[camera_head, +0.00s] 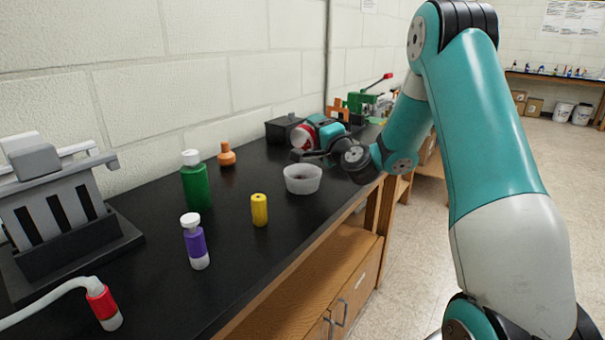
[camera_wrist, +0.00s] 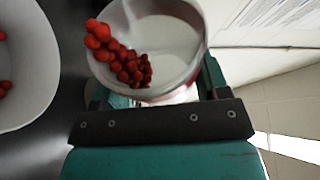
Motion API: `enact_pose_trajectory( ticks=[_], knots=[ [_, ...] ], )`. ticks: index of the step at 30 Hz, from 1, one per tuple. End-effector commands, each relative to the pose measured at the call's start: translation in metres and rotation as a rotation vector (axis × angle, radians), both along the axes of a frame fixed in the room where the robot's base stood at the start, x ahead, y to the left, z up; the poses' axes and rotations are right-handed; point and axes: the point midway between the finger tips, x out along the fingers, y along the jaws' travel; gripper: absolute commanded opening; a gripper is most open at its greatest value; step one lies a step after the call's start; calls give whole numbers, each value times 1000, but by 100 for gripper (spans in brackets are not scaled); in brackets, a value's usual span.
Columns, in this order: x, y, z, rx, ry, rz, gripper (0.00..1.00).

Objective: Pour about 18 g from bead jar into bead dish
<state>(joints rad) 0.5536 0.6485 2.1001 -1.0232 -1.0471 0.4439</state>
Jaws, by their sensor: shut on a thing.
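My gripper (camera_head: 316,150) is shut on the bead jar (camera_head: 301,134), and the jar is tipped onto its side above the bench. The wrist view shows the jar (camera_wrist: 185,45) close up, a whitish translucent cup between the fingers. Red beads (camera_wrist: 122,60) are bunched at its left side, toward its mouth. The bead dish (camera_head: 302,186), a translucent white bowl, stands on the bench just below the jar. In the wrist view the dish (camera_wrist: 35,85) is at the left edge, partly cut off, with a few red beads in it.
On the black bench (camera_head: 255,270) left of the dish stand a yellow cylinder (camera_head: 259,210), a purple bottle (camera_head: 195,245), a green bottle (camera_head: 196,187) and an orange bottle (camera_head: 226,155). A grey rack (camera_head: 60,215) is at far left. A black box (camera_head: 283,128) and green equipment (camera_head: 362,103) lie behind.

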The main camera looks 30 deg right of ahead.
Motion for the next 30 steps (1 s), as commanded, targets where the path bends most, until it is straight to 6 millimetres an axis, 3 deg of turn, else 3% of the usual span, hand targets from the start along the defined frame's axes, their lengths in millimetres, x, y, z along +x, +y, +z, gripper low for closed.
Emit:
enact_pose_trajectory(
  ticks=[10,19,30],
  knots=[
    [1,-4,7,61,21,-1,43],
    [3,-11,-11,256,72,0,43],
    [4,-14,-12,358,100,-1,43]
  ],
)
